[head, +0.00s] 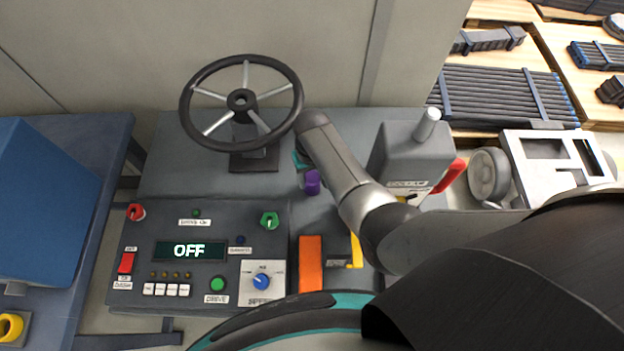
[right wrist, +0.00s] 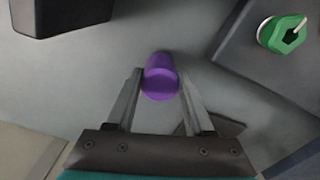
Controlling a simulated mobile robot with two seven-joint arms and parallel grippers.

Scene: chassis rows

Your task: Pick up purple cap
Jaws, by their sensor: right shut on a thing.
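The purple cap (head: 312,182) shows in the head view just below my right forearm's end, over the grey console top. In the right wrist view the purple cap (right wrist: 160,78) is between the fingertips of my right gripper (right wrist: 160,88), which is shut on it. In the head view the right gripper (head: 303,168) is mostly hidden by my own arm. I cannot tell whether the cap touches the console surface. My left gripper is not in view.
A black steering wheel (head: 241,100) stands left of the arm. The control panel (head: 150,225) with a green knob (head: 269,221) is below left. A grey lever box (head: 408,150) with a red handle (head: 449,176) is to the right.

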